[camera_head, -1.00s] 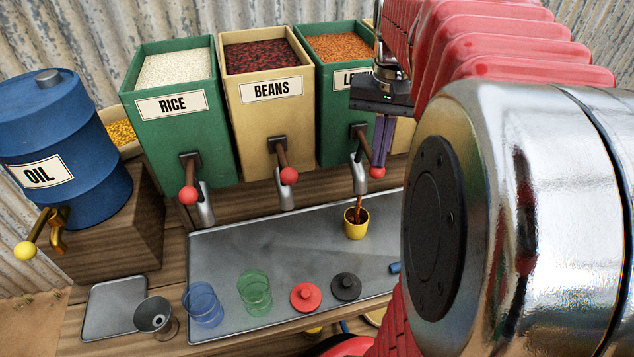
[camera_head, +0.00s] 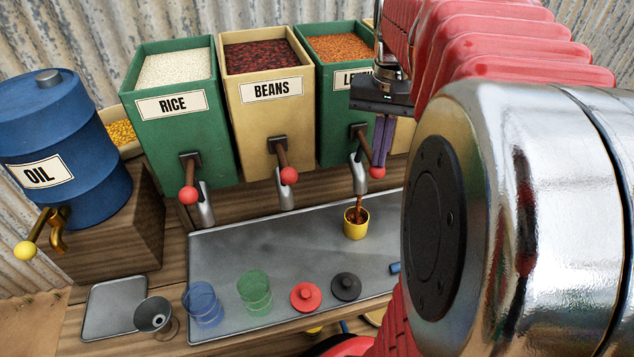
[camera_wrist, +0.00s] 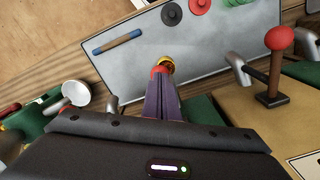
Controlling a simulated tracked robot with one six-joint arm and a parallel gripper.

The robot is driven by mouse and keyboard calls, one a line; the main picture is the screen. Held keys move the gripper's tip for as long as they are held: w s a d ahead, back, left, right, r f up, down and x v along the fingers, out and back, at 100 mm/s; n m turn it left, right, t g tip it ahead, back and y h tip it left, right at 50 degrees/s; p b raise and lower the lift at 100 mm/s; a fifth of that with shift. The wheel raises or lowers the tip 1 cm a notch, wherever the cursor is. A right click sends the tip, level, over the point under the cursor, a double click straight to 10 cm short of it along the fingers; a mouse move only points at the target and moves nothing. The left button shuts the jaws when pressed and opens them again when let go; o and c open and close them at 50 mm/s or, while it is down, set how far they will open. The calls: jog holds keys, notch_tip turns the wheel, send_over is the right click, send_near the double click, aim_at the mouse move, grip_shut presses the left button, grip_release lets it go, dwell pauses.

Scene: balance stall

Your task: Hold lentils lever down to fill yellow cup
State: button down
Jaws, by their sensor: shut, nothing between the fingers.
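A reddish-brown stream falls from the metal spout (camera_head: 359,178) into the yellow cup (camera_head: 355,229), which stands upright on the metal tray below and has lentils showing inside. In the wrist view my shut fingers (camera_wrist: 162,80) reach the red knob, with a bit of the yellow cup (camera_wrist: 166,61) behind it.
The rice bin (camera_head: 175,110) and beans bin (camera_head: 268,95) stand left. The oil drum (camera_head: 65,140) is far left. My arm hides the right side.

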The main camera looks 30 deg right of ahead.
dwell(0.3)
notch_tip(320, 180, up, 4)
jog(key=shift+r, duration=0.25)
dwell(0.7)
jog(key=s+a+f+n+t, duration=0.1)
jog(key=a+f+n+t, duration=0.1)
jog(key=a, duration=0.6)
jog(key=s+a+f+n+t, duration=0.1)
jog(key=a+f+n, duration=0.3)
jog(key=a, duration=0.4)
jog(key=s+a+f+n+t, duration=0.2)
jog(key=a+f+n, duration=0.1)
jog(key=a, duration=0.4)
jog(key=shift+a+f+t, duration=0.2)
jog(key=shift+a+t, duration=0.1)
jog(key=shift+a, duration=0.1)
jog(key=shift+s+d, duration=0.1)
